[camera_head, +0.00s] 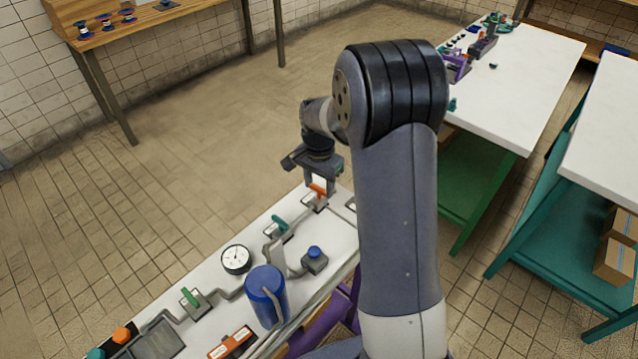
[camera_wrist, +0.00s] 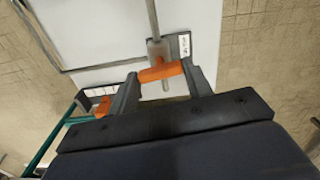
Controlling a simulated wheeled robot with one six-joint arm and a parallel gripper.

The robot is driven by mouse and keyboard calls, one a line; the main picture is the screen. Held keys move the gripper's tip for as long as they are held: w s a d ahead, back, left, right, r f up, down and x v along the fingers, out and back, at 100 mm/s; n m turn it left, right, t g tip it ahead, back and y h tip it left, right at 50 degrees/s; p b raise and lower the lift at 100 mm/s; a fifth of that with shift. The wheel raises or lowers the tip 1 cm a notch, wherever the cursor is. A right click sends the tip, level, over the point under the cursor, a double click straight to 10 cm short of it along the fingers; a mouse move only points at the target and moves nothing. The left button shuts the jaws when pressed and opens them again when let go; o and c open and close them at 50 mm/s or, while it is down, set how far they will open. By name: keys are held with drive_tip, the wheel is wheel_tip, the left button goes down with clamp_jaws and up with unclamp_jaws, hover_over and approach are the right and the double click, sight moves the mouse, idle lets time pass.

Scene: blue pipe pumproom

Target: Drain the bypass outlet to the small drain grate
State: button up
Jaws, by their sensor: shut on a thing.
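An orange valve handle (camera_head: 317,190) sits on a pipe at the far end of the white bench. My gripper (camera_head: 320,183) is over it, and in the wrist view (camera_wrist: 161,73) its two fingers are shut on the handle (camera_wrist: 158,73) from both sides. The handle lies across the grey pipe (camera_wrist: 153,22). A small label plate (camera_wrist: 184,46) is beside the valve; its text is too small to read. A teal-green valve handle (camera_head: 280,223) and a green valve handle (camera_head: 190,297) stand along the same pipework. I cannot tell which part is the small drain grate.
A dark tray (camera_head: 155,341) is at the lower left. White tables (camera_head: 530,85) stand at right. The floor at left is clear.

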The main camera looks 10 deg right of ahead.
sight(319, 188)
drive_tip(key=shift+m, duration=0.7)
drive_tip(key=shift+o, duration=0.2)
drive_tip(key=o, duration=1)
drive_tip(key=shift+c, duration=0.2)
drive_tip(key=shift+r, duration=0.1)
wheel_tip(319, 188, up, 11)
drive_tip(key=shift+f, duration=0.2)
wheel_tip(319, 188, down, 11)
drive_tip(key=shift+r, duration=0.1)
